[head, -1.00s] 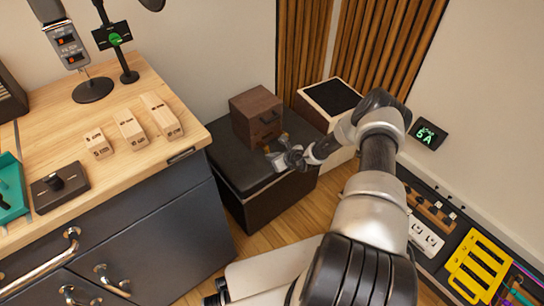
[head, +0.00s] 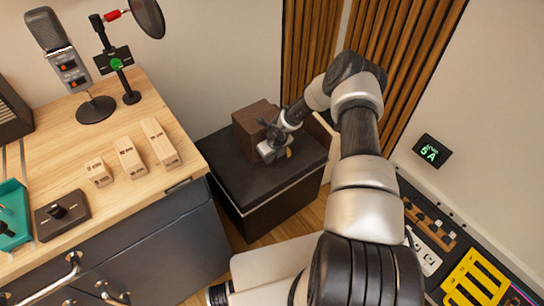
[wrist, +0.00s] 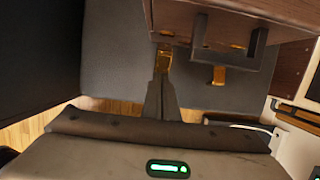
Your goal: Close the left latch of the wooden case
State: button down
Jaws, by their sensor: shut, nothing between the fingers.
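The dark brown wooden case (head: 252,128) sits on a black bench. My gripper (head: 268,150) is shut and empty at the case's front, covering part of it. In the wrist view the case's front (wrist: 180,18) is at the top, with a dark U-shaped handle (wrist: 228,62). My gripper's fingertips (wrist: 160,82) are together, just below or against a brass latch (wrist: 163,58) left of the handle. Contact is unclear. Another brass piece (wrist: 218,75) shows beneath the handle and also in the head view (head: 289,153).
The black bench (head: 235,185) has free room in front of the case. A wooden desk (head: 75,160) with several small wooden blocks stands to the left. A slatted wood panel (head: 308,50) is behind. A low equipment panel with a yellow piece (head: 475,280) lies at the right.

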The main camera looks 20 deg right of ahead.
jog(key=shift+w+r, duration=0.1)
jog(key=shift+r, duration=0.1)
jog(key=shift+r+p, duration=0.55)
jog(key=shift+r, duration=0.2)
jog(key=p+v, duration=0.4)
jog(key=v, duration=1.3)
jog(key=shift+r, duration=0.25)
jog(key=shift+a, duration=0.1)
